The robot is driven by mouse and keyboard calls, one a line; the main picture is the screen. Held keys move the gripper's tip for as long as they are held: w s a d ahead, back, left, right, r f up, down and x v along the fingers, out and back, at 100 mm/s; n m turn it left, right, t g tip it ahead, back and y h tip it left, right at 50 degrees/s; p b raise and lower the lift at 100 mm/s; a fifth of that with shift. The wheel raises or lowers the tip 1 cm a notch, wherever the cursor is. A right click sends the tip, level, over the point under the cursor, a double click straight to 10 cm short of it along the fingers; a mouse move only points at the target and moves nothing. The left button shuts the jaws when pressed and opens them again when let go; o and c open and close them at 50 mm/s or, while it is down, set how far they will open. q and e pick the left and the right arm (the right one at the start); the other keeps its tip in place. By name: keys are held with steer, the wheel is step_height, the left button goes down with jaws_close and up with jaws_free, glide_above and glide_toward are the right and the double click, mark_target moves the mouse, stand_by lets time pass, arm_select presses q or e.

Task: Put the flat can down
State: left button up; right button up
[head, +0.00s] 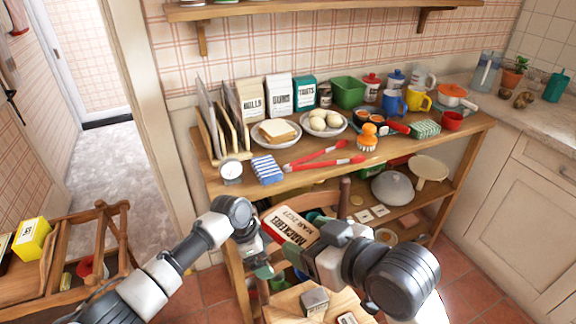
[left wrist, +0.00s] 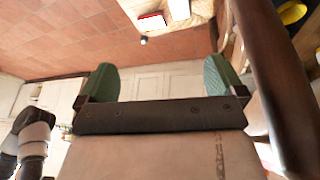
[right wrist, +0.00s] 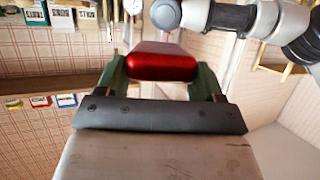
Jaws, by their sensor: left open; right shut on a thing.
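The flat can (head: 292,228) is red with a cream printed lid that reads mackerel. My right gripper (head: 306,240) is shut on it and holds it in the air in front of the wooden sideboard (head: 400,150). In the right wrist view the can's red side (right wrist: 162,62) shows between the green fingers of the right gripper (right wrist: 162,78). My left gripper (head: 262,262) is low beside the can, apart from it as far as I can tell. In the left wrist view the left gripper (left wrist: 160,82) is open and empty.
The sideboard top holds a kitchen timer (head: 231,172), a striped cloth (head: 267,168), red tongs (head: 325,158), plates, canisters and mugs. Bare wood shows along its front edge. A lower shelf holds a grey dome (head: 393,188). A low wooden surface (head: 285,306) below carries a grey tin (head: 314,301).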

arm_select(q)
step_height(320, 180, up, 23)
steer(key=d+m+y, duration=0.3)
steer(key=m, duration=0.6)
step_height(320, 180, up, 11)
steer(key=m+t+y, duration=0.1)
steer(key=m, duration=0.1)
glide_above(288, 221)
step_height(288, 221, down, 12)
steer(key=shift+r, duration=0.25)
steer(key=shift+c, duration=0.3)
